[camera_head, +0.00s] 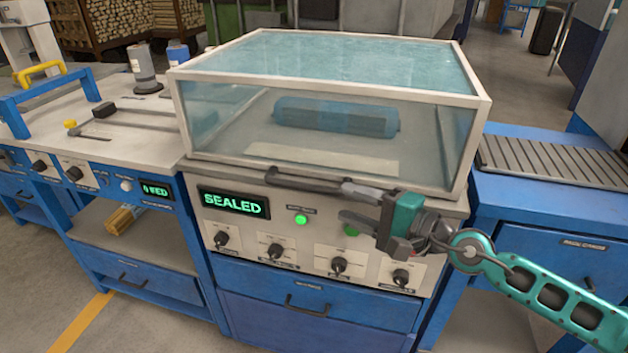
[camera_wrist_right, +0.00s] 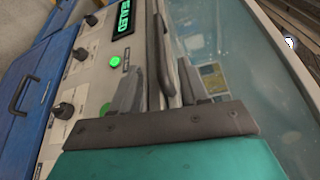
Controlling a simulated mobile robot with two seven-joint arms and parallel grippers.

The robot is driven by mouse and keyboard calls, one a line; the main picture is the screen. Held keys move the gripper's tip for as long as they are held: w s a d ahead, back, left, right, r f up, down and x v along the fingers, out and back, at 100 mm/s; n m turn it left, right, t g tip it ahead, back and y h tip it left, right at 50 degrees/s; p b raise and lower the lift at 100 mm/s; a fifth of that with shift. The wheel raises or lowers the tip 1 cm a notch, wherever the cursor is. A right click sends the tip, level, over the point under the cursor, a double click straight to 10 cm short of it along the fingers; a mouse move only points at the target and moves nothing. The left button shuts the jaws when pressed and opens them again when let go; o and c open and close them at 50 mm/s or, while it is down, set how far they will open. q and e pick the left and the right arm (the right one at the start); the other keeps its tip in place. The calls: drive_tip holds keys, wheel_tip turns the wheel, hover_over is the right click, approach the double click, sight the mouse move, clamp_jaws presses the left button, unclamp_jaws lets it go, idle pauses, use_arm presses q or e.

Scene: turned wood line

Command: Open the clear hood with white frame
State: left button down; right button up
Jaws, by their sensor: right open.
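The clear hood (camera_head: 330,165) with a white frame sits closed on the middle cabinet. Its glassy front also shows in the right wrist view (camera_wrist_right: 245,75). A dark bar handle (camera_head: 300,181) runs along its lower front edge. My right gripper (camera_head: 347,202) is open at the right part of this handle, its upper finger overlapping the bar in the head view. In the right wrist view, the handle (camera_wrist_right: 156,45) runs between the open fingers (camera_wrist_right: 157,72); contact cannot be told. A blue cylinder (camera_head: 335,117) lies inside the hood. My left gripper is not in view.
The front panel below carries a green "SEALED" display (camera_head: 234,203), a lit green button (camera_head: 301,219) and several knobs. A bench with a blue-framed fixture (camera_head: 40,95) adjoins on the left; a slatted conveyor (camera_head: 545,160) is on the right. The space above the hood looks clear.

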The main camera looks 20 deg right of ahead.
sight(317, 191)
drive_tip(key=p+x, duration=0.1)
drive_tip(key=x, duration=0.7)
drive_tip(key=shift+w+a, duration=0.25)
clamp_jaws()
idle(0.3)
